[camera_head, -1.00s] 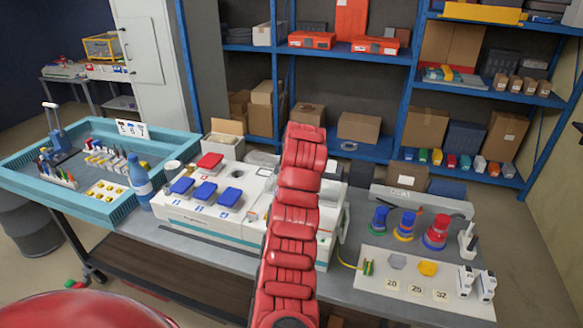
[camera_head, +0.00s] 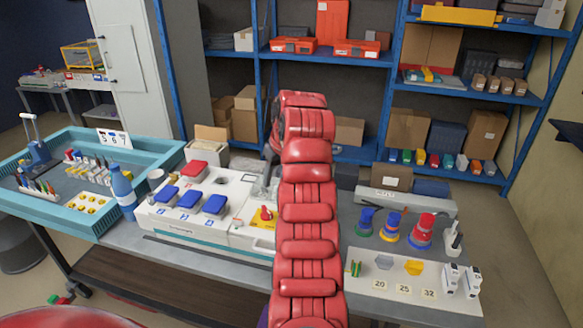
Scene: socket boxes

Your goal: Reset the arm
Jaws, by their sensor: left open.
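A red segmented arm of mine (camera_head: 305,205) rises up the middle of the view and bends over at its top. My right gripper is not in view.
Blue lids (camera_head: 190,199) and a red lid (camera_head: 194,169) sit on the machine. A blue bottle (camera_head: 122,192) stands beside the turquoise tray (camera_head: 70,215). Coloured sockets (camera_head: 392,226) and a white panel (camera_head: 405,285) are at right. Blue shelves stand behind.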

